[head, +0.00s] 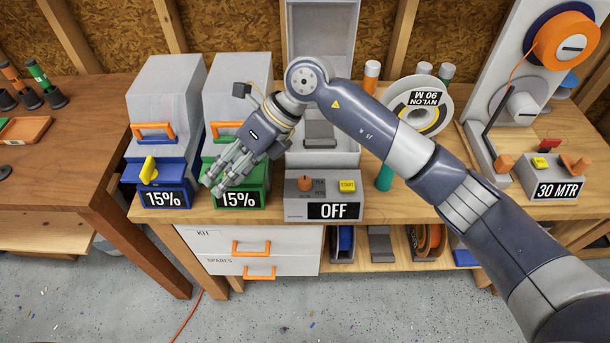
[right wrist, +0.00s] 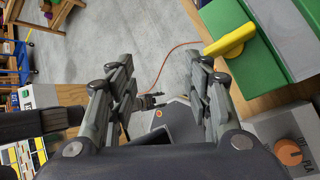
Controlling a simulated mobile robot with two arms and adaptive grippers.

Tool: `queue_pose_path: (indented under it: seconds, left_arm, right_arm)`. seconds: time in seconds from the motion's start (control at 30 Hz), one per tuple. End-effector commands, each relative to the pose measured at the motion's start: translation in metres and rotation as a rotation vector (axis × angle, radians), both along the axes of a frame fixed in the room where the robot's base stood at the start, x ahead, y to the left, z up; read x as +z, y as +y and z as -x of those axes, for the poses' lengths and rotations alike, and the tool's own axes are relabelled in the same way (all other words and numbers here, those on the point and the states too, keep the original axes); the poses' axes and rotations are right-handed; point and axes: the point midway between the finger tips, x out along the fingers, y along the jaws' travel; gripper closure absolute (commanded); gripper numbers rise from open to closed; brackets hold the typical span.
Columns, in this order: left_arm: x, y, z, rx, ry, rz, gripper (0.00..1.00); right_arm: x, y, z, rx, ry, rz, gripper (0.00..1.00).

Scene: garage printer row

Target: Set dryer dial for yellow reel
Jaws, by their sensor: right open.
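The dryer (head: 290,205) stands in the middle of the bench with an orange dial (head: 305,184), a yellow start button and a display reading OFF. The dial also shows at the lower right of the right wrist view (right wrist: 288,152), beside a PLA mark; its exact setting is too small to tell. A white reel (head: 396,103) labelled NYLON 90 M, with a yellow inner ring, stands behind my right arm. My right gripper (head: 212,184) is open and empty in front of the green box, left of the dial and apart from it. My left gripper is out of view.
A blue box (head: 160,178) and a green box (head: 255,185) read 15%. A yellow lever (right wrist: 231,40) on the green box is close to my right gripper. A counter (head: 560,188) reading 30 MTR stands right. Drawers (head: 215,240) lie below.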

Motion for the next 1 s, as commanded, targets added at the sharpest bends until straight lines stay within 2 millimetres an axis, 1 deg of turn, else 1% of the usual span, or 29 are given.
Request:
queue_pose_path:
  seconds: [0.03,0.07,0.1,0.2,0.3,0.33,0.4,0.47,0.57,0.8,1.0]
  left_arm:
    - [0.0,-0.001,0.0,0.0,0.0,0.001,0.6]
    - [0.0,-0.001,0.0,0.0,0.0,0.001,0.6]
    - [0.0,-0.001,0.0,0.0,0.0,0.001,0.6]
    - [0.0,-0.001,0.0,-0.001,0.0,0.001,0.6]
    - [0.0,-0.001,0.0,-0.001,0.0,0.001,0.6]
    - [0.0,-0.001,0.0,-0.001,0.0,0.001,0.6]
    - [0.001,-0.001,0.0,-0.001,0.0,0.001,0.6]
    - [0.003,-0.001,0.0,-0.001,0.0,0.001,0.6]
    - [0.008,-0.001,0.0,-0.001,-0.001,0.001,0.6]
    - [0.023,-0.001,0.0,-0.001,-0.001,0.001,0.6]
    - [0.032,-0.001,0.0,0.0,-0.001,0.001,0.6]
  right_arm:
    - [-0.007,-0.024,-0.017,0.006,-0.056,0.145,0.54]
    - [-0.011,-0.039,-0.025,0.007,-0.081,0.226,0.54]
    - [-0.013,-0.059,-0.036,0.004,-0.11,0.327,0.54]
    - [-0.011,-0.101,-0.057,-0.017,-0.159,0.529,0.54]
    - [-0.004,-0.129,-0.069,-0.038,-0.183,0.654,0.54]
    - [-0.003,-0.134,-0.071,-0.042,-0.187,0.678,0.54]
    - [-0.002,-0.142,-0.074,-0.049,-0.191,0.711,0.54]
    - [-0.005,-0.144,-0.074,-0.05,-0.19,0.719,0.54]
    - [-0.016,-0.143,-0.074,-0.05,-0.188,0.718,0.54]
    - [-0.061,-0.143,-0.072,-0.048,-0.185,0.717,0.54]
    - [-0.092,-0.143,-0.073,-0.049,-0.188,0.715,0.54]
